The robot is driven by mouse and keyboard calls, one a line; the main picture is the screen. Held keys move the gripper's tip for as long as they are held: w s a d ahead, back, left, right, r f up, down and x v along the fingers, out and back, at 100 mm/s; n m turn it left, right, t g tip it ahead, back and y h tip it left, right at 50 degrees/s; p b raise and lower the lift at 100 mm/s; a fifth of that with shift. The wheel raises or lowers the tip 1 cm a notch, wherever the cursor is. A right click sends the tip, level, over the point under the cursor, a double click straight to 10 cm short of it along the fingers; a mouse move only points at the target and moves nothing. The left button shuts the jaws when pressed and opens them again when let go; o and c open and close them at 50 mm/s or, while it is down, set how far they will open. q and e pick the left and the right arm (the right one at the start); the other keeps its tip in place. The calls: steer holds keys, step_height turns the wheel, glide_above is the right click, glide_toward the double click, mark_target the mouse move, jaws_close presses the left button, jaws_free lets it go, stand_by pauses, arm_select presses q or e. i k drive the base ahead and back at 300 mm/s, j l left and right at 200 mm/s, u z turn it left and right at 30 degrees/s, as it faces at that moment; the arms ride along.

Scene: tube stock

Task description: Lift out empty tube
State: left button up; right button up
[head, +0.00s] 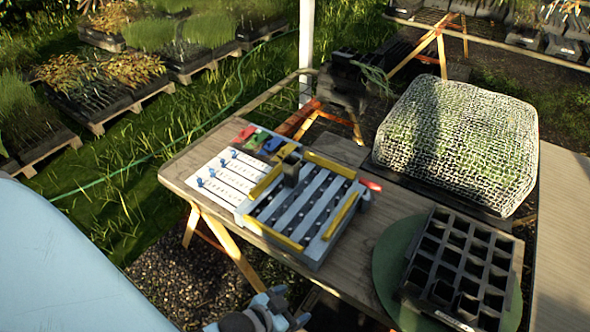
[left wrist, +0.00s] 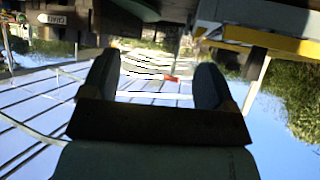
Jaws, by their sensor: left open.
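A black tray of square cells (head: 412,297) stands on a round green mat (head: 391,262) at the right of the wooden table. Its cells look dark inside; I cannot pick out which one is an empty tube. My left gripper (head: 272,314) is at the bottom edge of the head view, in front of the table's near edge and left of the tray, partly cut off. In the left wrist view the left gripper (left wrist: 154,82) has its two dark fingers wide apart with nothing between them. The right gripper is not in view.
A grey rack with yellow rails (head: 344,215) and a dark block on it sits mid-table, beside a white board with blue pegs (head: 215,178). Coloured clips (head: 257,141) lie behind. A mesh-covered mound (head: 460,140) fills the back right. A red-handled tool (head: 370,184) lies by the rack.

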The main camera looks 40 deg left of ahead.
mark_target(291, 172)
steer(key=u, duration=1.45)
